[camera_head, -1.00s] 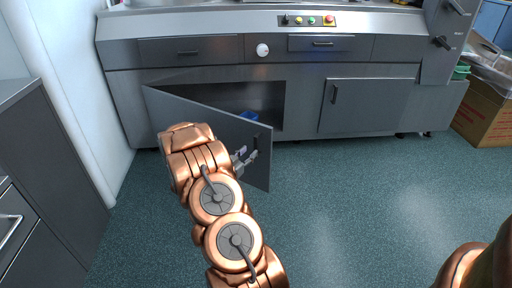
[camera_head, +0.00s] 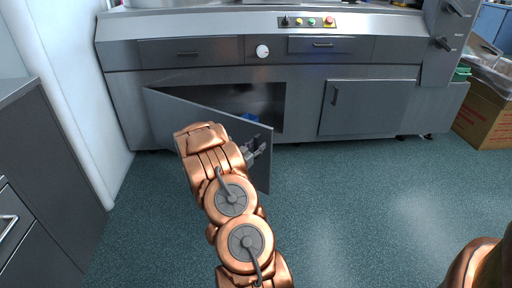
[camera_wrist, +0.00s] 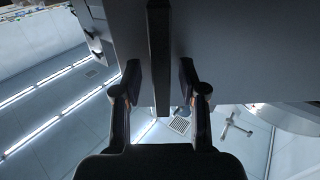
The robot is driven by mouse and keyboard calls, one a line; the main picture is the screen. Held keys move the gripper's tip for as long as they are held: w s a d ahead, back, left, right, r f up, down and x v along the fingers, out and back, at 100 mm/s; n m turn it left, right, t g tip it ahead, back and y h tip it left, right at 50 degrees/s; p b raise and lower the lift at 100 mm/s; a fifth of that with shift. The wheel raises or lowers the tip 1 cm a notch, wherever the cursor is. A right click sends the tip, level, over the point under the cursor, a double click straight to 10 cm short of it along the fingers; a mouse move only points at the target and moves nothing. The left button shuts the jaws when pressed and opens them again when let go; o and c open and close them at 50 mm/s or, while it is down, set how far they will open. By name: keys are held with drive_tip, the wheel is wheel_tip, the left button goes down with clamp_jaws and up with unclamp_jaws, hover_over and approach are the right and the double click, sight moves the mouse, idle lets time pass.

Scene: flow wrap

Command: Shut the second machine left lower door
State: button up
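The left lower door (camera_head: 178,120) of the grey machine stands ajar, swung out from its left side, with the dark cabinet inside showing behind it. My gripper (camera_head: 262,148) is at the door's free right edge, near its dark handle (camera_head: 250,117). In the wrist view my gripper (camera_wrist: 160,78) has its two fingers spread on either side of a dark upright bar (camera_wrist: 159,55), with a gap at each side. I cannot tell whether this bar is the handle or the door's edge. My arm hides part of the door's lower half.
A blue object (camera_head: 250,117) shows inside the cabinet. The right lower door (camera_head: 366,107) is shut. A cardboard box (camera_head: 484,115) stands at the far right, and a grey drawer unit (camera_head: 40,185) at the left. The floor (camera_head: 350,210) in front is clear.

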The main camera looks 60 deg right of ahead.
clamp_jaws()
idle(0.4)
